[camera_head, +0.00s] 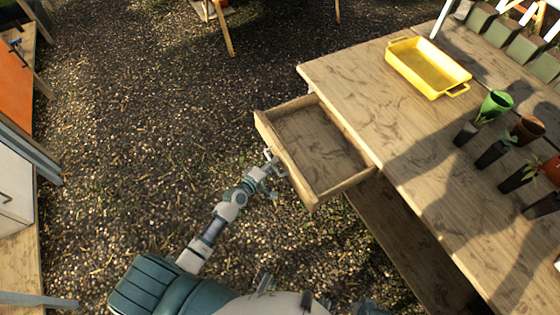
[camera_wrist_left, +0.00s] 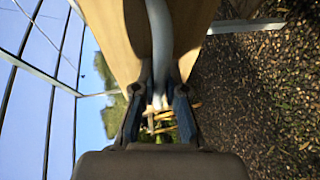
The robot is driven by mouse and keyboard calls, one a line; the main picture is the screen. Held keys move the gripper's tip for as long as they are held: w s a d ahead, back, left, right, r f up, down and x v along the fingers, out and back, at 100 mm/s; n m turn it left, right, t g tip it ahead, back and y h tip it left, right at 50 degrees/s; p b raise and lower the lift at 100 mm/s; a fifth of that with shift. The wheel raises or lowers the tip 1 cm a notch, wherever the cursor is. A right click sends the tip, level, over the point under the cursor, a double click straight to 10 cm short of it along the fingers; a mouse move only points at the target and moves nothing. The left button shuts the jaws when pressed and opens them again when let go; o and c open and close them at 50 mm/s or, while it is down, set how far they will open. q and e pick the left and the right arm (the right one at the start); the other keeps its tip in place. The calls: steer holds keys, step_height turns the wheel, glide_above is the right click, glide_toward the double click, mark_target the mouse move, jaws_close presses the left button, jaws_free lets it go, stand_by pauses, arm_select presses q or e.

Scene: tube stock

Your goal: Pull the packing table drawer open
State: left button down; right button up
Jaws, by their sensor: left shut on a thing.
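The wooden packing table (camera_head: 355,72) stands at the right of the head view. Its drawer (camera_head: 318,150) sticks out from the table's left side, pulled well out, and its inside looks empty. My left gripper (camera_head: 272,165) is at the drawer's front face. In the left wrist view the two fingers of the left gripper (camera_wrist_left: 157,100) are closed on a grey bar handle (camera_wrist_left: 160,45), with the wooden drawer front (camera_wrist_left: 118,45) beside it. My right gripper cannot be made out in either view.
A yellow tray (camera_head: 428,68) sits on the tabletop. A green pot (camera_head: 495,104), a brown pot (camera_head: 528,128) and several dark seedling pots stand to its right. A lower shelf (camera_head: 400,240) runs under the table. The gravel ground (camera_head: 150,120) left of the drawer is clear.

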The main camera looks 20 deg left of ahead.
arm_select(q)
steer(key=shift+s+a+f, duration=0.1)
steer(key=shift+s+f, duration=0.05)
steer(key=shift+s, duration=0.25)
steer(key=shift+s+a, duration=0.35)
steer(key=shift+a, duration=0.4)
steer(key=c, duration=1.3)
jaws_free()
steer(key=shift+d, duration=0.15)
steer(key=shift+o, duration=0.5)
steer(key=shift+w+d, duration=0.1)
steer(key=shift+w, duration=0.05)
steer(key=shift+d, duration=0.1)
arm_select(e)
steer(key=shift+a+r, duration=0.1)
steer(key=shift+r, duration=0.05)
arm_select(q)
steer(key=v, duration=1.2)
arm_select(e)
steer(key=shift+r, duration=0.1)
